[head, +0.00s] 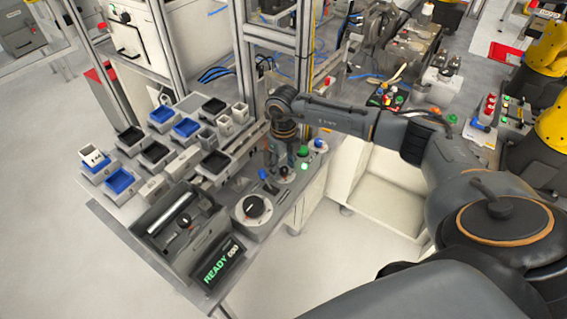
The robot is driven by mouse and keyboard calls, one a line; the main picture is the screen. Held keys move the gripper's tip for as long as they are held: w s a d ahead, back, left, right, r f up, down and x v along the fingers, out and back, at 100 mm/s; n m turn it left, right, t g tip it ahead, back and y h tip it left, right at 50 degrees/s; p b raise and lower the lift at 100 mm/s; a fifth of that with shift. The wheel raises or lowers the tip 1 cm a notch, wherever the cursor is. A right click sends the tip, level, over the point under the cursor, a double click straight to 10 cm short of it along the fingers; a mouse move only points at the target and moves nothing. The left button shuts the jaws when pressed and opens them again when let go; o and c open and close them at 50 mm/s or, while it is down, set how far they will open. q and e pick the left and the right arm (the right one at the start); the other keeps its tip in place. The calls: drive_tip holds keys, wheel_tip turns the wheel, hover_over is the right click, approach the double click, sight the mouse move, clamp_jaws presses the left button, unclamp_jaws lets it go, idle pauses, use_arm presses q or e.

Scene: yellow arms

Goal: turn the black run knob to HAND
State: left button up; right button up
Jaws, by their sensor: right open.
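A black knob (254,206) sits on a round pale dial on the front of the grey bench panel. The marks around the dial are too small to read, so I cannot tell where HAND lies. A smaller dark control (284,171) sits on the panel near my gripper; I cannot tell which of the two is the run knob. My right gripper (283,160) points down over the panel, behind and to the right of the large dial. It is open, and its fingertips are partly lost among the controls. My left gripper is out of view.
A blue-topped lever (263,174), a green button (304,151) and a blue button (319,143) stand close around my gripper. A READY display (222,262) is at the front. Trays of blue and black bins (155,152) fill the left. A metal frame post (303,60) rises behind.

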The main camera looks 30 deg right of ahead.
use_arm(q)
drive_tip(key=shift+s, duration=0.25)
use_arm(e)
drive_tip(key=shift+f, duration=0.1)
drive_tip(key=shift+c, duration=0.2)
clamp_jaws()
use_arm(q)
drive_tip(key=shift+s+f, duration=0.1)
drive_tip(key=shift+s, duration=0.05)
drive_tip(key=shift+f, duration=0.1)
